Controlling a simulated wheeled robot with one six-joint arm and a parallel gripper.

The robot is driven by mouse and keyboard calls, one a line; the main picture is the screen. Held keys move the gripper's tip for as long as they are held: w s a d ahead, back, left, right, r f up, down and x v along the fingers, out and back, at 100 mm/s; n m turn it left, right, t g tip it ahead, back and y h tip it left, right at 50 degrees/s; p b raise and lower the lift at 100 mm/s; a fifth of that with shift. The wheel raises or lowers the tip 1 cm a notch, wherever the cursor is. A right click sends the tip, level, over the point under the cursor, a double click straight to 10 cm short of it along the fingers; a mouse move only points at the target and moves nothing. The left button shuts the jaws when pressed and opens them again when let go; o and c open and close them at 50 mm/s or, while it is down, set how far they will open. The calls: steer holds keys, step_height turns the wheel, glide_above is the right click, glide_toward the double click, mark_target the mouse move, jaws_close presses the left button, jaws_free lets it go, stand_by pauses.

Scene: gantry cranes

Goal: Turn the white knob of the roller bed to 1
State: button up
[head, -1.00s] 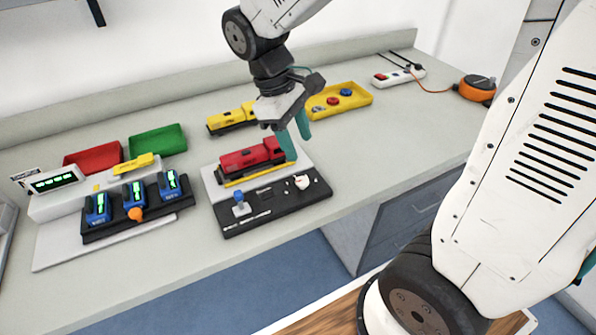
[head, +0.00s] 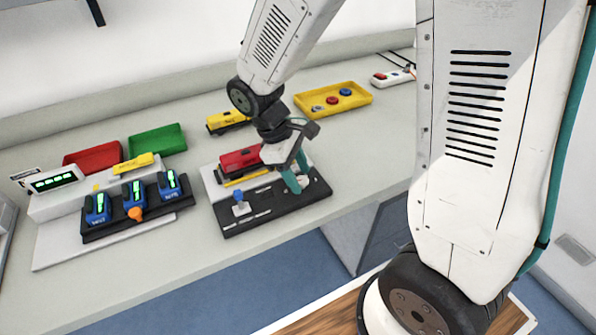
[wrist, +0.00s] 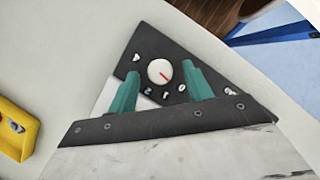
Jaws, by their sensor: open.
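The white knob (wrist: 158,70) sits on a dark panel (wrist: 150,47) in the wrist view. Its red pointer line slants down and right, toward the 0 mark. The marks 2, 1 and 0 run along its lower side. My gripper (wrist: 162,73) is open, with one teal finger on each side of the knob and gaps between. In the head view, my gripper (head: 298,186) is low over the right end of the dark panel (head: 262,222) of the roller bed and mostly hides the knob. A red locomotive (head: 240,160) stands on the bed behind.
A blue-topped lever (head: 240,200) stands on the panel's left part. A yellow tray (head: 322,112) and a yellow locomotive (head: 228,121) are behind. Blue devices (head: 134,194) and red (head: 93,157) and green (head: 158,140) trays stand left. The bench front is clear.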

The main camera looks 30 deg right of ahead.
steer(key=c, duration=1)
steer(key=shift+o, duration=0.2)
steer(key=m+y, duration=0.1)
steer(key=m, duration=0.3)
steer(key=shift+w+d+g, duration=0.15)
steer(key=shift+g, duration=0.25)
steer(key=shift+d+m+y, duration=0.1)
steer(key=shift+m+y, duration=0.7)
steer(key=shift+m, duration=1)
steer(key=shift+g, duration=0.3)
steer(key=o, duration=1)
steer(key=shift+c, duration=0.2)
